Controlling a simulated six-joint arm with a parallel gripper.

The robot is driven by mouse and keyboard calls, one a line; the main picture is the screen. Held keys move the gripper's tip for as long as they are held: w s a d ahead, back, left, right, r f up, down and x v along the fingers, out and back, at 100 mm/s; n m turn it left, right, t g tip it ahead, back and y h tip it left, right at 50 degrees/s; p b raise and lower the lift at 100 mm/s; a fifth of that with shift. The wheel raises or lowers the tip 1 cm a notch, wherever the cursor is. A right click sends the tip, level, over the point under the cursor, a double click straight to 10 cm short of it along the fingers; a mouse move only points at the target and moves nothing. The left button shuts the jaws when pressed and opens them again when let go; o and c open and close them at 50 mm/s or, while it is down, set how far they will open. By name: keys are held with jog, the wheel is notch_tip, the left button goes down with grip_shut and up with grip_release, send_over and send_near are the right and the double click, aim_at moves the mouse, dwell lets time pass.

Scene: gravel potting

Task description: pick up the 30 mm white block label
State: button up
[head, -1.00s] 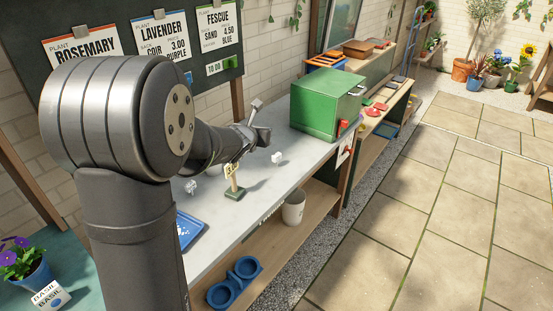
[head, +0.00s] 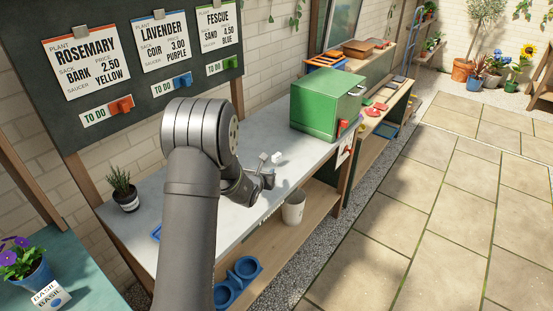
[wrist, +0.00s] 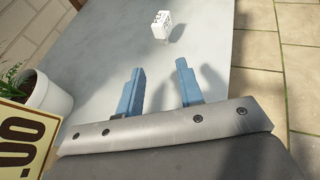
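A small white block label (head: 277,157) stands on the grey bench top, left of the green box. In the wrist view the white block (wrist: 161,26) shows near the top, with dark marks too small to read. My gripper (wrist: 160,78) is open and empty, its two blue fingers apart. The block is beyond the fingertips, and nothing lies between them. In the head view my gripper (head: 268,168) is low over the bench, close to the block. My arm hides part of the bench.
A green box (head: 322,105) with a red knob stands right of the block. A potted plant (head: 123,190) stands at the bench's left. In the wrist view a white pot (wrist: 48,95) and a yellow-edged card (wrist: 22,135) are at the left. The bench around the block is clear.

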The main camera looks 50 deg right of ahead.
send_near(276, 163)
jog(key=w+d, duration=0.2)
jog(key=shift+d+f, duration=0.35)
jog(key=shift+d, duration=0.05)
jog(key=shift+s+f+x, duration=0.1)
jog(key=shift+s+x, duration=0.05)
jog(key=shift+x, duration=0.7)
jog(key=shift+s+f+x, duration=0.1)
jog(key=shift+f+x, duration=0.05)
jog(key=shift+x, duration=0.7)
jog(key=shift+s+f+x, duration=0.1)
jog(key=shift+s+x, duration=0.05)
jog(key=shift+x, duration=0.7)
grip_shut()
